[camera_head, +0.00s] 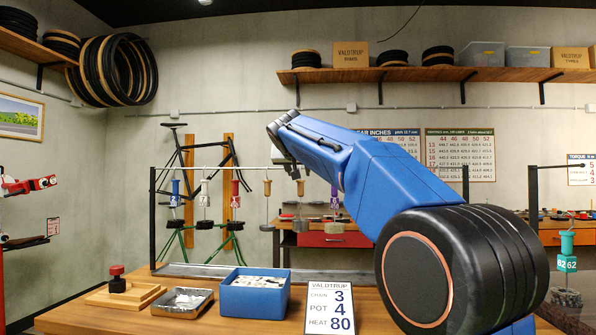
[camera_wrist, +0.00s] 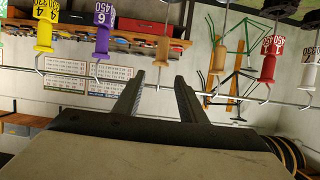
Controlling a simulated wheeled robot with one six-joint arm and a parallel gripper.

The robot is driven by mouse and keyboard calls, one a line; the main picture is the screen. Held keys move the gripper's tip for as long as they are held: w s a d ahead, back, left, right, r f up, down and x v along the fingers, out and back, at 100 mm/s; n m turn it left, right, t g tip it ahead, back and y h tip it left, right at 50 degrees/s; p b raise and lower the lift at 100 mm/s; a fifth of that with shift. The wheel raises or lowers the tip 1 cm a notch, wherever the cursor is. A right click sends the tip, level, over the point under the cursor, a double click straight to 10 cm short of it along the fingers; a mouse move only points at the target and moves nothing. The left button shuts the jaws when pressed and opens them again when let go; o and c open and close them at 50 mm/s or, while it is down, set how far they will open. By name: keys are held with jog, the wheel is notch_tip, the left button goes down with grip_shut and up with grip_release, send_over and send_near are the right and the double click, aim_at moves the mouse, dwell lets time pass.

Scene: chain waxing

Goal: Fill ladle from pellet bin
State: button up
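A blue pellet bin (camera_head: 252,303) with white pellets in it stands on the wooden bench. Several ladles with coloured handles hang from a rail behind the bin, among them a red one (camera_head: 235,188), a tan one (camera_head: 267,188) and a purple one (camera_head: 334,203). In the wrist view, the hanging handles include a yellow one (camera_wrist: 44,36), a purple one (camera_wrist: 102,42) and a tan one (camera_wrist: 163,46) just beyond my fingertips. My gripper (camera_wrist: 159,76) is open, with nothing between its fingers.
A second bench with a red drawer (camera_head: 334,240) is behind.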

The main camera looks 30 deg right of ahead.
aim_at(300, 186)
jog(key=x, duration=0.4)
jog(key=f+x, duration=0.1)
jog(key=x, duration=0.4)
jog(key=shift+s+a, duration=0.15)
jog(key=shift+s, duration=0.05)
jog(key=shift+f, duration=1)
jog(key=shift+c, duration=0.4)
grip_shut()
jog(key=shift+r, duration=0.1)
jog(key=shift+r, duration=1.3)
jog(key=shift+s, duration=0.1)
